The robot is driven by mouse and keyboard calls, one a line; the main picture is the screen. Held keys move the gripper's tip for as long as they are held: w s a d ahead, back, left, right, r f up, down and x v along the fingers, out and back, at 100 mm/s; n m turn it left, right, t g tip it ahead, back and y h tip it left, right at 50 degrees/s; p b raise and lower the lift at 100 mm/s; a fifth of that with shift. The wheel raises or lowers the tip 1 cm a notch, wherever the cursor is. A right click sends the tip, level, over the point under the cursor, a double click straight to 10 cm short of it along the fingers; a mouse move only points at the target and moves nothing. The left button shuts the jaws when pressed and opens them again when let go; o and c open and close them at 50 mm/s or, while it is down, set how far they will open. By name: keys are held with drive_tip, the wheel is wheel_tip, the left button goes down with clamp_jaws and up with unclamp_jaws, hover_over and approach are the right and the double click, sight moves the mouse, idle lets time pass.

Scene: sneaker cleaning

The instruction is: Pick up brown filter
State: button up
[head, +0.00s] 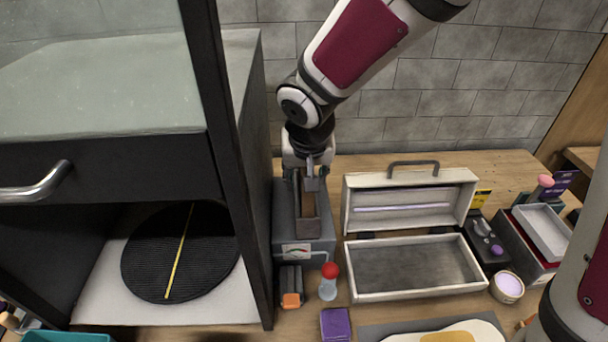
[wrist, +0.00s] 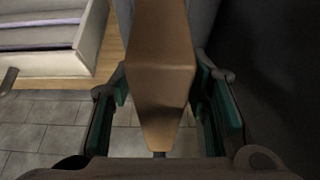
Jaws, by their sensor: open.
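The brown filter (head: 307,204) stands upright in the top of a grey box-like unit (head: 316,250) with a gauge on its front. In the wrist view the brown filter (wrist: 160,70) fills the middle, between the two green-padded fingers. My gripper (head: 305,180) is pointed down over the filter, its jaws open with one finger on each side; it also shows in the wrist view (wrist: 165,95). I cannot tell whether a pad touches the filter. The filter's lower end is hidden in the unit in the head view.
A dark cabinet post (head: 240,170) stands close to the left of the unit. An open grey case (head: 415,268) is to the right. A red-topped bottle (head: 328,282), an orange-ended block (head: 291,288) and a purple block (head: 335,324) sit in front. A tiled wall is behind.

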drive_tip(key=shift+f, duration=0.1)
idle(0.3)
clamp_jaws()
